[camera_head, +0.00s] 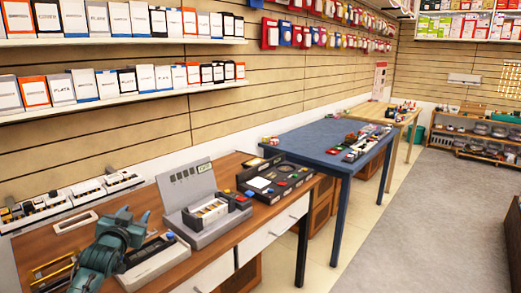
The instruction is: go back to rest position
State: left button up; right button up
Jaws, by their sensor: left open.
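My left gripper (131,222) shows at the lower left, in front of the brown wooden desk (232,165). It is teal-grey, its fingers point up and away, and it is open. No object shows between its fingers. It is close to a grey box-like device (150,262) on the desk, and I cannot tell whether they touch. My right gripper is not in view.
A grey register-like device (190,190) and a black tray of parts (277,178) stand on the desk. A blue table (310,137) is beyond it. Shelves of boxes (120,90) line the wall. The grey floor (430,225) at the right is clear.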

pick_arm(q)
jog(key=s+d+f+m+g+h, duration=0.1)
jog(key=s+d+f+g, duration=0.1)
jog(key=s+d+f, duration=0.5)
jog(key=s+d+f+g+h, duration=0.15)
jog(key=s+d+f, duration=0.25)
jog(key=s+f, duration=0.55)
jog(key=s+d+f+g, duration=0.1)
jog(key=s+d+f, duration=0.1)
jog(key=s, duration=0.5)
jog(key=s+d+f+h, duration=0.1)
jog(key=s+d+f, duration=0.1)
jog(key=s+d, duration=0.2)
jog(key=s+d+f+g+h, duration=0.1)
jog(key=s+d+f, duration=0.1)
jog(key=s, duration=0.8)
jog(key=shift+s+d+f+n+g, duration=0.3)
jog(key=shift+d+f+n+g, duration=0.05)
jog(key=shift+d+n, duration=0.05)
